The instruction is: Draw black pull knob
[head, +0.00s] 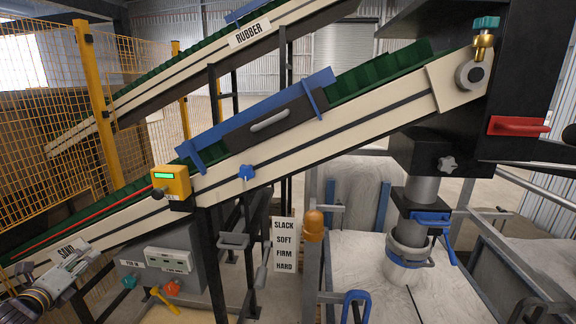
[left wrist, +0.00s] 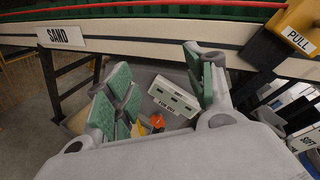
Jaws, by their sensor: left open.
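The black pull knob (head: 159,193) sticks out from the lower left of a yellow box (head: 172,180) with a green display, mounted on the lower conveyor's side. In the left wrist view, the box's yellow corner (left wrist: 301,25) shows at the upper right with a PULL label; I cannot make out the knob there. My left gripper (head: 80,256) is at the lower left, below and left of the knob and apart from it. Its green-padded fingers (left wrist: 160,88) are spread with nothing held between them. I cannot make out my right gripper.
The conveyor's cream side rail (head: 235,180) slopes up to the right; the SAND label (left wrist: 62,37) is on it. A grey control box (head: 165,262) with a teal knob, an orange knob and a yellow lever stands below.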

